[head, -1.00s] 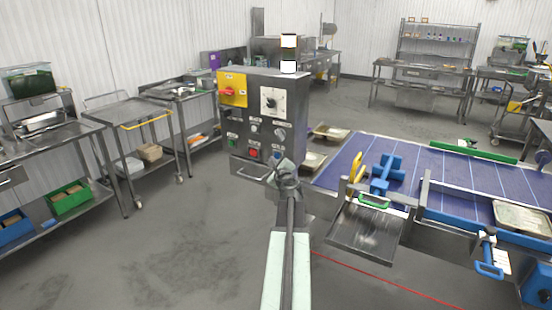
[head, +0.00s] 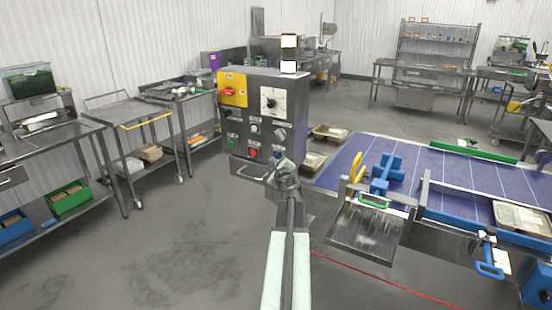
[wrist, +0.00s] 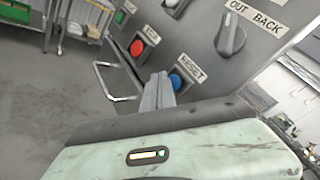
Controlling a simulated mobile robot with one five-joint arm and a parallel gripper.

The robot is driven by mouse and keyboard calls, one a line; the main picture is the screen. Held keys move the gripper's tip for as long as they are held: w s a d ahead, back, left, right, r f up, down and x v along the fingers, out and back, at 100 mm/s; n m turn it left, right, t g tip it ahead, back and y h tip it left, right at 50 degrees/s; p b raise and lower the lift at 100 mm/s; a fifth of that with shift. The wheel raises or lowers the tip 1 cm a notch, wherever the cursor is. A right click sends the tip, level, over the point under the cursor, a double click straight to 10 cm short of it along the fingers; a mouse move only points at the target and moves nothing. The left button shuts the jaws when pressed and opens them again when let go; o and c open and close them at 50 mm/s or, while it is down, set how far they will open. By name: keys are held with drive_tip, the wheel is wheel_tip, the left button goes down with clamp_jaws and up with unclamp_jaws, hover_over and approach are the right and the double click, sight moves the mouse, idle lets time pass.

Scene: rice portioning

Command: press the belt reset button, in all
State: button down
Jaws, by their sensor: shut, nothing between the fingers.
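The grey control box (head: 262,110) stands at the left end of the belt. In the wrist view its blue button (wrist: 176,83) has a white label reading RESET beside it. My gripper (wrist: 157,77) is shut and empty, with its tips just left of the blue button and overlapping its edge in the picture. I cannot tell whether they touch it. In the head view my gripper (head: 281,165) is at the lower right of the box front and largely hides the blue button.
A red button (wrist: 137,47) and a green button (wrist: 119,17) sit left of the blue one. A metal handle (wrist: 110,84) juts out below the panel. The blue belt (head: 345,165) lies right of the box.

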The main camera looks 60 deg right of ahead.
drive_tip(key=shift+d, duration=0.45)
drive_tip(key=shift+d, duration=0.5)
idle(0.6)
drive_tip(key=shift+a, duration=0.95)
drive_tip(key=a, duration=0.5)
idle(0.3)
idle(0.6)
